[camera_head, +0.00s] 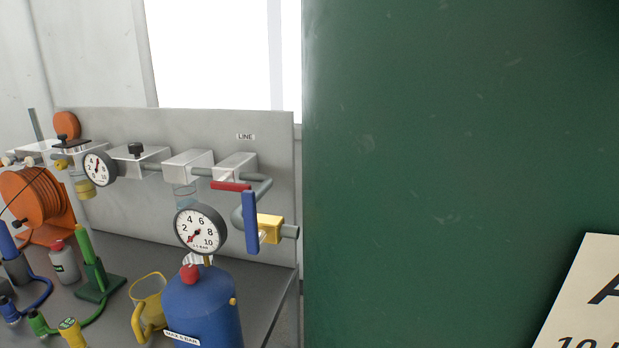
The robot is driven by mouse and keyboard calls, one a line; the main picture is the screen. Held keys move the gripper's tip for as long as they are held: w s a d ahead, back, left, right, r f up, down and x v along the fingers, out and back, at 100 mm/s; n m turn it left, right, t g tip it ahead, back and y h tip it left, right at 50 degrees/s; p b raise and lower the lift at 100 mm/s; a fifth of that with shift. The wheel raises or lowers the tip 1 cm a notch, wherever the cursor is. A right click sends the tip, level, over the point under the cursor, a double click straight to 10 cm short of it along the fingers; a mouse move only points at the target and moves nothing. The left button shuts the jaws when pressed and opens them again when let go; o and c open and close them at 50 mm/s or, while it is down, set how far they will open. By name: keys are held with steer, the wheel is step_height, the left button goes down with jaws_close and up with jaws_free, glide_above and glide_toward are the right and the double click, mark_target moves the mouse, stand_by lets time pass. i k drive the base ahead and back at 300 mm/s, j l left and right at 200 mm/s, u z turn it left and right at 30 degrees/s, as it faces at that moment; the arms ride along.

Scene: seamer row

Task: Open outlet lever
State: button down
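Two lever handles show below the LINE label (246,137) on the grey back panel (225,125). A blue lever (250,222) stands upright in front of a yellow valve body (270,229) on the grey pipe. A red lever (231,186) lies level along the pipe just above and left of it. No readable label tells which one is the outlet lever. My gripper is not in view, and nothing is seen touching either lever.
A large green panel (430,150) fills the right side, close to the levers. A blue tank (202,310) with a gauge (200,228) stands below them. A yellow jug (150,290), a green stand (98,285) and an orange hose reel (38,200) crowd the bench's left.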

mark_target(254, 237)
steer(key=i+j+u, duration=0.15)
steer(key=j, duration=0.25)
steer(key=j+u, duration=0.2)
steer(key=j, duration=0.25)
steer(key=i+j+u, duration=0.15)
steer(key=j, duration=0.2)
